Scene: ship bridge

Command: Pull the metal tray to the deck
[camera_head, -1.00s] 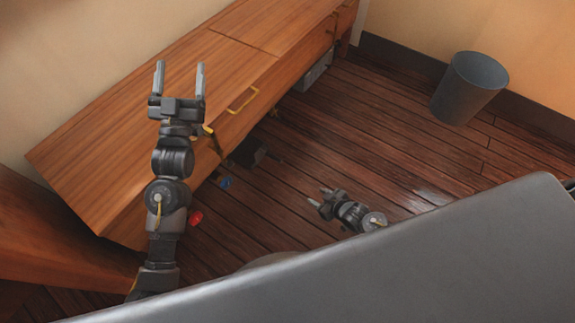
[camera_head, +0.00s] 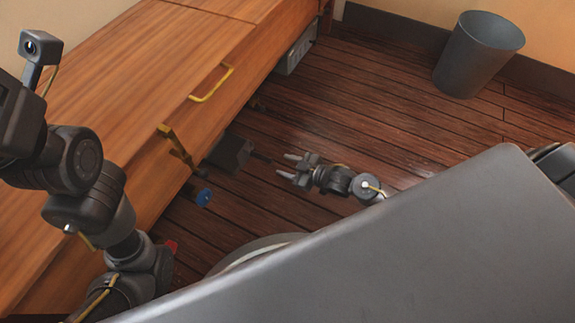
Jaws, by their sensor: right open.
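My right gripper (camera_head: 288,165) is open and empty above the wooden deck (camera_head: 345,125), with its fingers pointing left toward the desk. My left arm (camera_head: 95,195) rises along the left side. Its fingers are outside the view. No object in view is clearly the metal tray. A large smooth grey surface fills the lower right foreground. I cannot tell whether it is the tray or part of my body.
A long wooden desk (camera_head: 150,70) with yellow handles (camera_head: 212,84) runs along the left. A dark box (camera_head: 230,151), a blue round item (camera_head: 204,197) and a grey box (camera_head: 297,52) are by its lower side. A grey bin (camera_head: 478,54) stands at the back right. The middle deck is clear.

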